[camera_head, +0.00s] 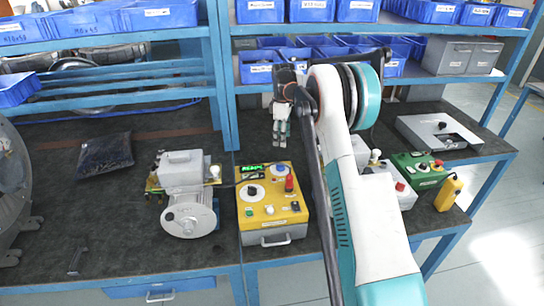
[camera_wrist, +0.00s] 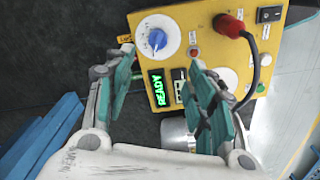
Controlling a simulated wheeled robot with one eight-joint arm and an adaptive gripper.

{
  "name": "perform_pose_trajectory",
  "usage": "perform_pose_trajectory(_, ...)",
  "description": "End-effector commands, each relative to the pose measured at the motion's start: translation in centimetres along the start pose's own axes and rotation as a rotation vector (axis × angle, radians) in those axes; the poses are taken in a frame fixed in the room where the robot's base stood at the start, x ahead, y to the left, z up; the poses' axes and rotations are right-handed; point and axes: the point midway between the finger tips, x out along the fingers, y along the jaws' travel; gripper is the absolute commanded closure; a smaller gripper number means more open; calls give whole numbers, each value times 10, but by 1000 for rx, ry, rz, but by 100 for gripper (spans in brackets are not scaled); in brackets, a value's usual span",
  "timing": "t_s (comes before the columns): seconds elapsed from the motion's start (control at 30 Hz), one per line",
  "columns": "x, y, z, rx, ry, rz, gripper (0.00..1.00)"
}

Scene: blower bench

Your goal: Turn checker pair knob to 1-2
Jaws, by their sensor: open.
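The checker is a yellow box (camera_head: 259,213) on the bench, just right of the grey motor unit. A blue knob on a round white dial sits on its panel; the knob (camera_wrist: 157,40) shows clearly in the wrist view, and the dial (camera_head: 252,191) is small in the head view. The dial's markings are too small to read. A green display (camera_wrist: 158,90) reads READY. My gripper (camera_head: 281,132) is above the checker's back edge. In the wrist view my gripper (camera_wrist: 161,58) is open and empty, with the knob beyond and between its fingertips, apart from them.
A red plug (camera_wrist: 228,25) with a dark cable stands on the panel near the knob, beside a black rocker switch (camera_wrist: 270,14). The grey blower unit (camera_head: 188,200) is left of the checker. A green box (camera_head: 420,170) stands to the right. Shelves with blue bins (camera_head: 260,10) rise behind.

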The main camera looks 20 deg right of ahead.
Motion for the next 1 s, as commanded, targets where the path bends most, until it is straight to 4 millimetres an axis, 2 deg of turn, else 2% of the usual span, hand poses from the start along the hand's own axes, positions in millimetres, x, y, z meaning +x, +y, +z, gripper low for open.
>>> perform_pose_trajectory(0.27,21,4,2,-13,-4,-9,50)
perform_pose_trajectory(0.7,104,4,2,-12,-3,-8,50)
perform_pose_trajectory(0.83,124,3,2,-12,-3,-8,50)
perform_pose_trajectory(1.0,139,3,2,-12,-3,-8,50)
